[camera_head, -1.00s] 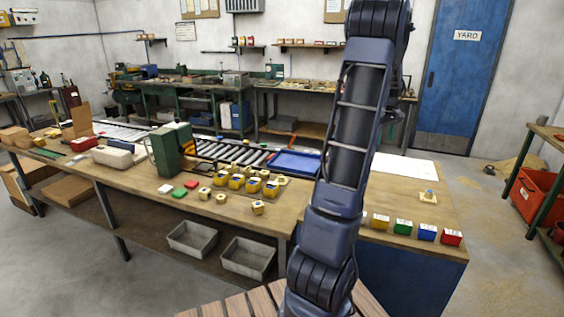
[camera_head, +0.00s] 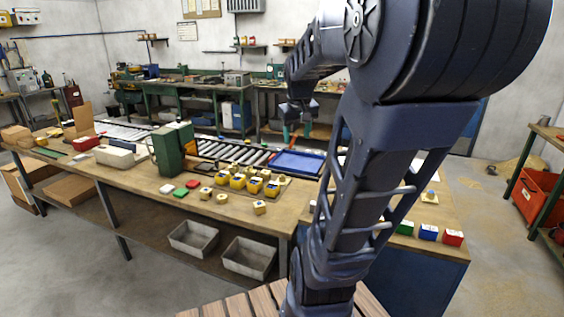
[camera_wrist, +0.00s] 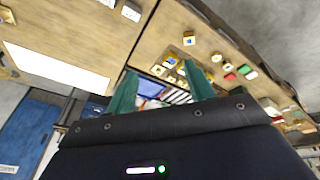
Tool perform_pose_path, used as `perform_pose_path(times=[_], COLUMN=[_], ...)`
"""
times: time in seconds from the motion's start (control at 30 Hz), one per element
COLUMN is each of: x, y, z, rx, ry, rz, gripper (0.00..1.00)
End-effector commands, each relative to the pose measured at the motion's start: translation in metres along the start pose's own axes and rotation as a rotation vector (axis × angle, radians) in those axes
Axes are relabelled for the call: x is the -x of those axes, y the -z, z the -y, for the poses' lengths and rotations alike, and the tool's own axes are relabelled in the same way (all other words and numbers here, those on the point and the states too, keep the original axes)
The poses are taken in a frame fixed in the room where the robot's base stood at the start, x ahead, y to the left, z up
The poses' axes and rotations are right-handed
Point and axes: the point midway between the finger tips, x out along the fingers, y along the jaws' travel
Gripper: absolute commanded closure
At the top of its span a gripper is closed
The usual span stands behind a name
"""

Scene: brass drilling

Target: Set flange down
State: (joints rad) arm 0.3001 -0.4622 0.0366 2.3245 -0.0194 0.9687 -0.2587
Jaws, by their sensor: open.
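My gripper (camera_head: 297,133) is raised above the bench (camera_head: 120,184), in front of the far edge of the blue tray in the head view. Its two green fingers are apart in the wrist view (camera_wrist: 161,90), with nothing held between them. Several yellow and brass blocks (camera_head: 253,185) stand in a group in front of the blue tray (camera_head: 298,163). One brass piece (camera_head: 259,207) sits alone nearer the front edge; a similar piece shows in the wrist view (camera_wrist: 190,38). I cannot tell which piece is the flange.
A roller conveyor (camera_head: 235,152) runs behind a green machine (camera_head: 173,148). Red and green blocks (camera_head: 181,192) lie near the front edge. Coloured boxes (camera_head: 428,232) line the right bench, partly hidden by my arm. Two grey bins (camera_head: 248,258) stand below.

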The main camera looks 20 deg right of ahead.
Motion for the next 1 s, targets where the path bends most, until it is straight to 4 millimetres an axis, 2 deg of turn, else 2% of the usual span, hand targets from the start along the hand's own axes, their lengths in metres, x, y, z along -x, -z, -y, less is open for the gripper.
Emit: perform_pose_path(times=[0.03,0.2,0.4,0.6,1.0], x=[0.004,0.010,0.009,0.007,0.007], y=[-0.012,-0.053,-0.091,-0.104,-0.104], z=[0.017,0.058,0.087,0.095,0.095], rx=[0.006,-0.004,-0.015,-0.023,-0.024], ry=[0.010,0.049,0.092,0.109,0.109], rz=[-0.019,-0.065,-0.099,-0.109,-0.109], gripper=[0.47,0.47,0.47,0.47,0.47])
